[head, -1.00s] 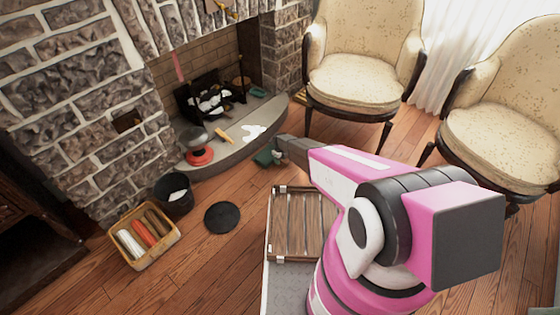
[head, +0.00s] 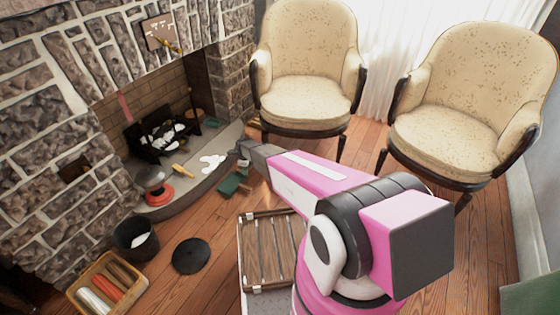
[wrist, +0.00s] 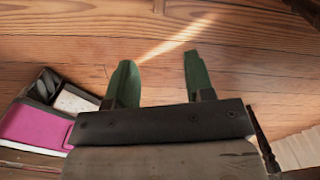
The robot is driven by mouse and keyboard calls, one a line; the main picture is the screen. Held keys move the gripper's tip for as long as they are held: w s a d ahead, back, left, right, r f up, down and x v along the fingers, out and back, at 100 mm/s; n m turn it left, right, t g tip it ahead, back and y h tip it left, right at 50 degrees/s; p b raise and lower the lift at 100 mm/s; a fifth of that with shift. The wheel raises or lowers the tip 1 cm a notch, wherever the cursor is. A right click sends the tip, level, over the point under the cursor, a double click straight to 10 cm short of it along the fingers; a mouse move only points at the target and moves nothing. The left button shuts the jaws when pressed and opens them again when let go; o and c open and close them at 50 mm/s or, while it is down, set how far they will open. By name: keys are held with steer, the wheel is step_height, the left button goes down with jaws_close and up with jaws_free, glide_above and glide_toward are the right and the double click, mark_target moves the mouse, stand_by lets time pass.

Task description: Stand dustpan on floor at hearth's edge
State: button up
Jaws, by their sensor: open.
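The dustpan is not clearly visible there.
A white spill-like patch (head: 212,161) and a red-based kettle (head: 157,190) are on the hearth. A black bucket (head: 134,238), a round black lid (head: 191,256) and a basket (head: 108,284) stand left. Two cream armchairs (head: 305,95) (head: 455,145) are behind. Floor before the chairs is clear.

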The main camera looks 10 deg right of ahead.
steer(key=s+d+r+n, duration=0.6)
steer(key=s+r, duration=0.4)
steer(key=r, duration=0.2)
steer(key=s+d+r+n, duration=0.7)
steer(key=s+r+n, duration=0.2)
steer(key=s+r, duration=0.2)
steer(key=s+d+r+n, duration=0.7)
steer(key=s+r, duration=0.3)
steer(key=r, duration=0.2)
steer(key=shift+s+r+n, duration=0.2)
steer(key=shift+r+n, duration=0.1)
